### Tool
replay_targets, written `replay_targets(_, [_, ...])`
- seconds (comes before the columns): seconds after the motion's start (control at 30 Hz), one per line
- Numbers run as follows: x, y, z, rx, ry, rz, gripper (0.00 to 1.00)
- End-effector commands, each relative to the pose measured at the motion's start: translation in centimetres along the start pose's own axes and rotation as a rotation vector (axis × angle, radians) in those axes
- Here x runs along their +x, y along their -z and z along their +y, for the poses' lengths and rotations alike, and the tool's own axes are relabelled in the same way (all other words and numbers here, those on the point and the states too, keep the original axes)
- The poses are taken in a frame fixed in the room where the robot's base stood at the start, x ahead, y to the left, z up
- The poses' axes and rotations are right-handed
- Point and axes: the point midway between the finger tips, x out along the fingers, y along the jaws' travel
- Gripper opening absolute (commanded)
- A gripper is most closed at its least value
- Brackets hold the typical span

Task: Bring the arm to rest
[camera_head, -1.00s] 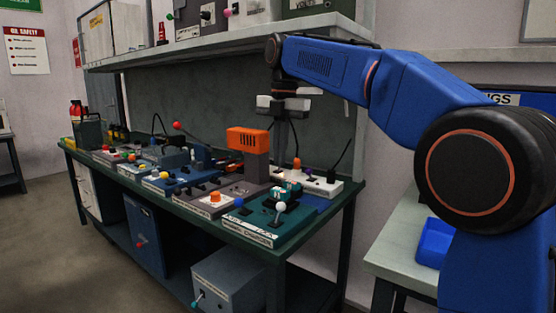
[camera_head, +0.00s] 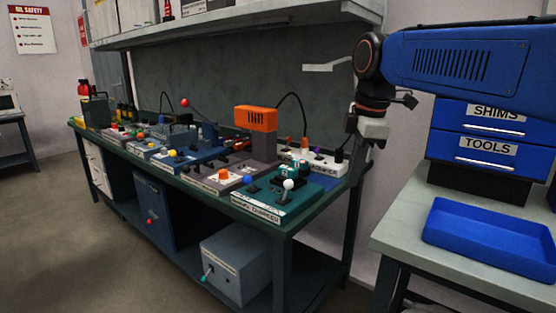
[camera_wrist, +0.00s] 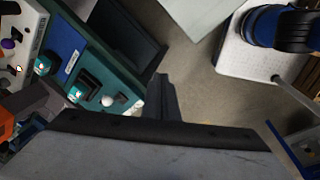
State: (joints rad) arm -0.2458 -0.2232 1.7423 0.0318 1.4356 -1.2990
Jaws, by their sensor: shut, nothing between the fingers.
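My gripper (camera_head: 364,152) hangs from the end of my blue arm, pointing down near the right end of the green workbench (camera_head: 265,228). Its dark fingers are together with nothing between them. In the wrist view the shut fingers (camera_wrist: 160,92) reach out over bare floor, beside the bench's end. The gripper's fingers appear apart from the things on the bench.
Bench devices include a teal box with a white knob (camera_head: 289,185), an orange-topped unit (camera_head: 255,118) and a white strip (camera_head: 318,163). A shelf (camera_head: 230,22) overhangs the bench. Right stands a side table (camera_head: 405,222) with a blue tray (camera_head: 490,240) and labelled drawers (camera_head: 487,149).

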Motion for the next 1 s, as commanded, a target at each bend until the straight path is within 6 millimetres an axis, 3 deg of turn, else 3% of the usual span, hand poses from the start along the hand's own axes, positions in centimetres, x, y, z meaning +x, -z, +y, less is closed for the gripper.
replay_targets(0.1, [1.5,-2.6,-3.3,0.203,-0.034,0.0,0.0])
replay_targets(0.4, [6.6,-7.9,-11.4,0.713,-0.117,0.024,0.0])
replay_targets(0.8, [14.8,-12.7,-21.4,1.312,-0.215,0.094,0.0])
replay_targets(1.0, [17.5,-13.7,-24.1,1.484,-0.24,0.126,0.0])
